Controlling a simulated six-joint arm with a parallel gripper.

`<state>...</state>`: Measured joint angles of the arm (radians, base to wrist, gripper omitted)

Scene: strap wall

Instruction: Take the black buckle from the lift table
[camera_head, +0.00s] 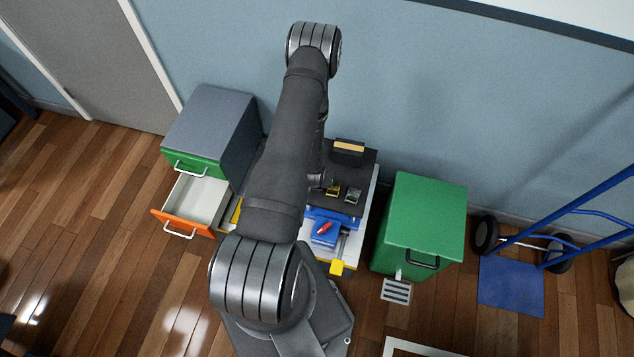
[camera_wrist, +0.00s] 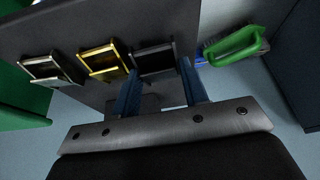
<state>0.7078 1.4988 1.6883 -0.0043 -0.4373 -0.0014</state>
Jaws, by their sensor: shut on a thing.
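The black buckle (camera_wrist: 154,60) is in the wrist view at the edge of a dark tabletop (camera_wrist: 70,25), which looks like the lift table's top. My gripper (camera_wrist: 160,70) has its two blue fingers on either side of the buckle and is shut on it. I cannot tell whether the buckle is clear of the surface. A gold buckle (camera_wrist: 105,60) and a silver buckle (camera_wrist: 50,70) sit in a row to its left. In the head view my arm hides the gripper and black buckle; the gold (camera_head: 333,190) and silver (camera_head: 353,195) buckles show on the dark top (camera_head: 348,178).
A green brush (camera_wrist: 235,46) lies right of the fingers in the wrist view. In the head view, a green cabinet (camera_head: 425,215) stands at right, and a grey cabinet (camera_head: 212,118) with an open orange drawer (camera_head: 180,225) at left. A blue hand truck (camera_head: 510,285) is farther right.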

